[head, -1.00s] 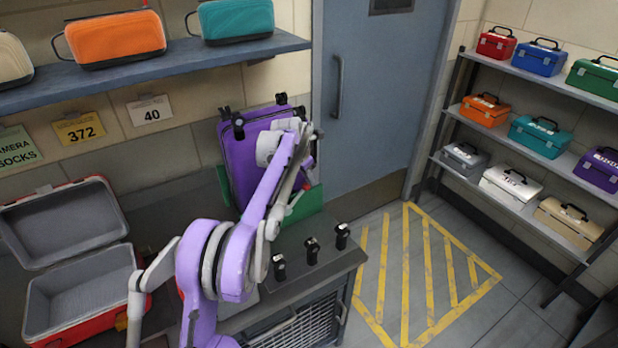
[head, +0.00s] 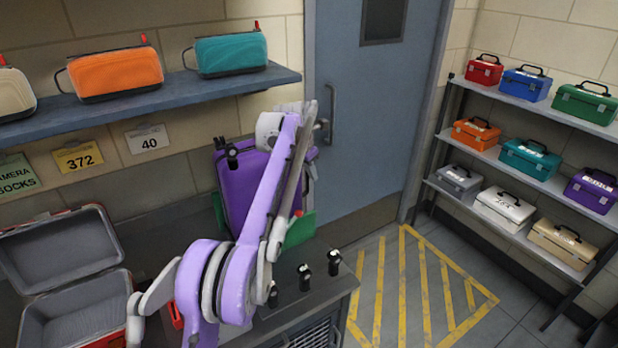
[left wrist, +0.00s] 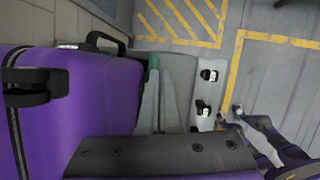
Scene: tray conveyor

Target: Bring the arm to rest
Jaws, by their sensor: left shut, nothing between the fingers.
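My left arm rises from the bottom of the head view, bent at the elbow, with its forearm pointing up. My left gripper (head: 300,108) is at its upper end, in front of the wall and door edge; its fingers are hard to make out there. In the left wrist view its two tapered grey fingers (left wrist: 158,100) are together with nothing between them. A purple suitcase (head: 232,190) with black wheels stands behind the forearm, partly hidden by it. The suitcase (left wrist: 60,115) fills the left of the wrist view, beside the fingers. My right gripper is not in view.
An open red case (head: 75,320) with grey lining lies at left. A shelf (head: 200,88) above holds an orange bag (head: 115,75) and a teal bag (head: 230,55). Several black knobs line the counter edge. A rack of toolboxes stands right; the striped floor (head: 425,290) is clear.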

